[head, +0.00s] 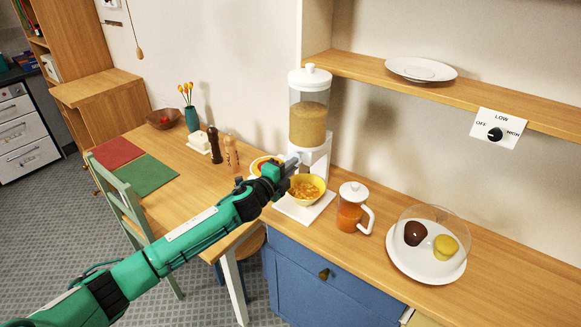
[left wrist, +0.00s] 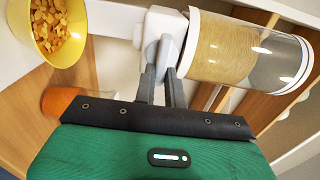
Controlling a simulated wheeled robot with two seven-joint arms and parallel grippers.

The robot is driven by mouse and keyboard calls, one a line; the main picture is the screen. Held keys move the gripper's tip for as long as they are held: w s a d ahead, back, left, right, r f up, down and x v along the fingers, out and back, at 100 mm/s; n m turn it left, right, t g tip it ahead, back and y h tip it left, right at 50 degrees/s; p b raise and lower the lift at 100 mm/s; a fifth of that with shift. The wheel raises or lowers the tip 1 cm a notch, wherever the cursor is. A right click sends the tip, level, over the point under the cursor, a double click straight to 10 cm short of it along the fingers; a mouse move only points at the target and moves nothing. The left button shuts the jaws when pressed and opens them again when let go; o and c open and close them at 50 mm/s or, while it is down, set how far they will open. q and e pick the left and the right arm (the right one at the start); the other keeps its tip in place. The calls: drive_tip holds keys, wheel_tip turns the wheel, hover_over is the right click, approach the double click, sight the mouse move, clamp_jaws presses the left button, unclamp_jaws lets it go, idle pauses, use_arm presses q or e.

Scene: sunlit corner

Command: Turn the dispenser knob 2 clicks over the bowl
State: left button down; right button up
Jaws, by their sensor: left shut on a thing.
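The cereal dispenser (head: 309,118) stands on the counter, its clear drum partly full of tan grain; the drum also shows in the left wrist view (left wrist: 235,47). A yellow bowl (head: 311,201) sits on its white base under the outlet, with golden flakes inside; it also shows in the left wrist view (left wrist: 79,48). My left gripper (head: 292,163) reaches in from the left at outlet height, above the bowl. In the left wrist view its fingers (left wrist: 163,72) are shut on the grey knob (left wrist: 166,47), which they partly hide. My right gripper is out of view.
A jug of orange drink (head: 351,212) stands right of the dispenser, then a glass dome over a white plate (head: 425,267). A shelf (head: 460,93) overhangs at right. A pepper mill (head: 214,146) and a vase (head: 192,118) stand on the left table.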

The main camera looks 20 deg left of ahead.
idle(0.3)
use_arm(q)
drive_tip(key=c, duration=1.5)
unclamp_jaws()
drive_tip(key=shift+o, duration=0.2)
drive_tip(key=shift+s+f, duration=0.1)
drive_tip(key=b+v, duration=0.4)
drive_tip(key=v, duration=0.9)
drive_tip(key=shift+s, duration=0.3)
drive_tip(key=shift+a, duration=0.1)
